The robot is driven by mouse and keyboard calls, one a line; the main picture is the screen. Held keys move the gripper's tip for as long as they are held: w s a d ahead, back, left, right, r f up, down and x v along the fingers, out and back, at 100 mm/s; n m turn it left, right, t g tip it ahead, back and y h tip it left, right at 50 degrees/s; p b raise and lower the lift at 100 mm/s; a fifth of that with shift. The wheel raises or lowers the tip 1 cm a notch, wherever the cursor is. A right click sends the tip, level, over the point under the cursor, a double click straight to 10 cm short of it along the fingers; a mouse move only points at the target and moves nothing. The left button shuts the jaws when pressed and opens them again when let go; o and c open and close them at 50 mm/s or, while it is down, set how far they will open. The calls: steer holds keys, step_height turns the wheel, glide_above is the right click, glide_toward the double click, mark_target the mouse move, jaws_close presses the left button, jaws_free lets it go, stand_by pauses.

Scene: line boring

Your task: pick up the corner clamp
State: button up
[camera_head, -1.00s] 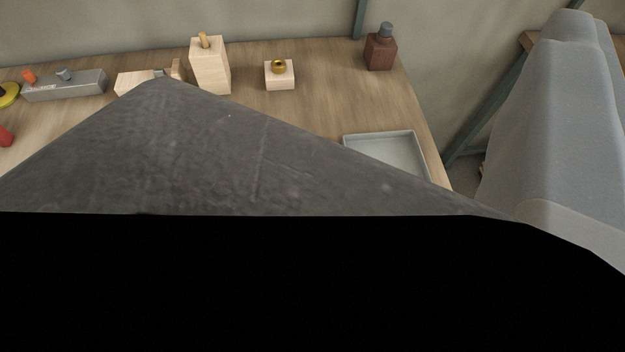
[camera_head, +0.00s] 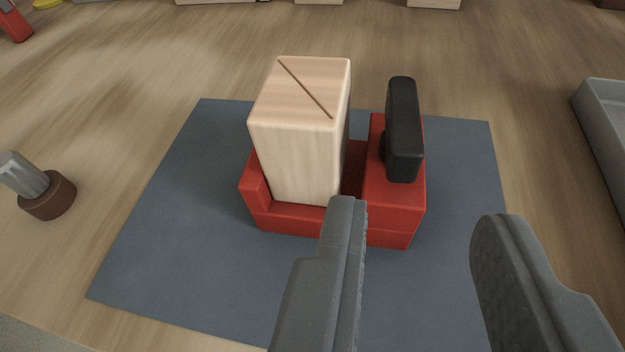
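A red clamp with a black handle, which looks like the corner clamp (camera_head: 395,210), sits on a blue-grey mat (camera_head: 170,250). A pale wooden block (camera_head: 297,150) with a diagonal line on top stands upright in the left part of the clamp. The black handle (camera_head: 404,130) stands up at the clamp's right side. My gripper (camera_head: 420,212) is open and empty, its fingers wide apart at the near side of the clamp. The left fingertip overlaps the clamp's front edge in the picture; the right fingertip is right of the clamp. I cannot tell whether either touches it.
A grey tray (camera_head: 603,110) lies at the right edge. A metal cylinder with a brown round end (camera_head: 47,196) lies at the left. A red and grey item (camera_head: 14,22) is at the far left corner. The wood bench beyond the mat is mostly clear.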

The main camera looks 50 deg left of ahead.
mark_target(408, 130)
steer(key=b+x, duration=0.2)
steer(key=x, duration=0.9)
steer(key=shift+w+a+f, duration=0.1)
steer(key=shift+w+a, duration=0.15)
steer(key=shift+w, duration=0.1)
steer(key=shift+c, duration=0.2)
jaws_close()
stand_by(0.9)
